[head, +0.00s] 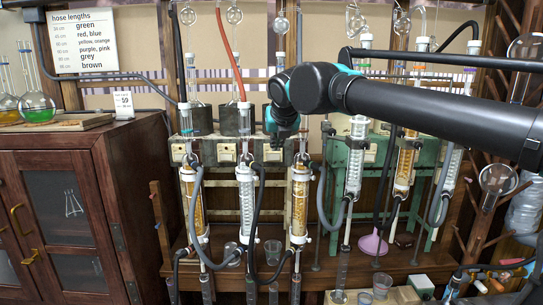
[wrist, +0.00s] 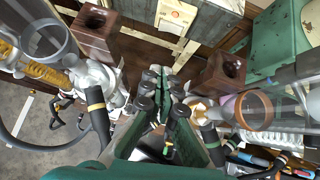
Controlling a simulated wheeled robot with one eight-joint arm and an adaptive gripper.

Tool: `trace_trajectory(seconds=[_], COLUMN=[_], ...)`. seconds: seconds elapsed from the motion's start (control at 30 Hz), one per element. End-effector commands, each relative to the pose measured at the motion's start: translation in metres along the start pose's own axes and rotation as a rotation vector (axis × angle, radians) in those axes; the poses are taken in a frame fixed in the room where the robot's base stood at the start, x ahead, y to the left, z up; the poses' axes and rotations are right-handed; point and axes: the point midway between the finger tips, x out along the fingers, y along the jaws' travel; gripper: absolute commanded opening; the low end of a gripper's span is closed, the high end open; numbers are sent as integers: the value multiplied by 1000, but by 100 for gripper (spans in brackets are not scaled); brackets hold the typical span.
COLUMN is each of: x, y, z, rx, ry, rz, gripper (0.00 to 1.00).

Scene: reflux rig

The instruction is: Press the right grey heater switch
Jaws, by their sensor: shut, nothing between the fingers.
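The grey heater (head: 205,147) stands on the rig at the left middle in the head view. Several pale square switch plates show on its front, the rightmost (head: 272,154) just below and left of my gripper (head: 284,138). In the wrist view a pale plate with an orange-red mark, apparently a heater switch (wrist: 177,14), is at the top, beyond my fingertips. My gripper (wrist: 155,82) is shut and empty, with a visible gap between its tips and that plate. My arm hides part of the heater's right end in the head view.
Glass condensers (head: 299,200) with grey hoses stand closely in front of and beside the heater. The green heater (head: 430,150) is to the right. In the wrist view brown blocks with holes (wrist: 95,19) and glassware flank my gripper on both sides.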

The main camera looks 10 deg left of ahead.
Motion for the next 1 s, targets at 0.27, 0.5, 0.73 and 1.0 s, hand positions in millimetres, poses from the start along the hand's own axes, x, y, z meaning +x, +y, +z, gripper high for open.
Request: trace_trajectory(seconds=[0.27, 0.5, 0.73, 1.0], x=[24, 71, 109, 126], y=[0, -1, 0, 0], z=[0, 1, 8, 26], rx=[2, 2, 2, 2], ry=[0, 0, 0, 0], rz=[-1, -1, -1, 0], gripper=[0, 0, 0, 0])
